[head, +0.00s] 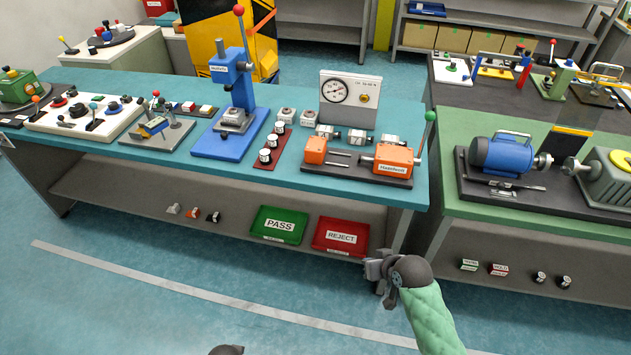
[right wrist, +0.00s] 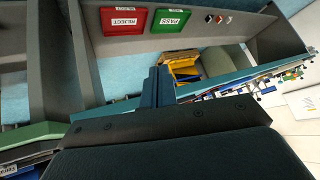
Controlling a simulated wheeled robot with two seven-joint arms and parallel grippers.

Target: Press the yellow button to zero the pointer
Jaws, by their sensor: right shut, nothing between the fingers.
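The gauge panel (head: 350,112) is a light upright plate at the back of the teal bench. It carries a round white dial (head: 335,91) with a dark pointer, whose exact reading is too small to tell. The yellow button (head: 365,98) is a small round knob right of the dial. My right gripper (head: 374,270) is in front of the bench, low, well below and apart from the button. In the right wrist view its fingers (right wrist: 158,82) are together and empty. A dark piece at the bottom edge of the head view may be my left gripper (head: 227,350); its fingers are not visible.
An orange clamp fixture (head: 393,160) with a green-knobbed lever stands before the panel. A blue press (head: 233,90) stands to its left, with white-topped cylinders (head: 271,147) between. The green PASS (head: 278,225) and red REJECT (head: 340,236) trays lie on the lower shelf.

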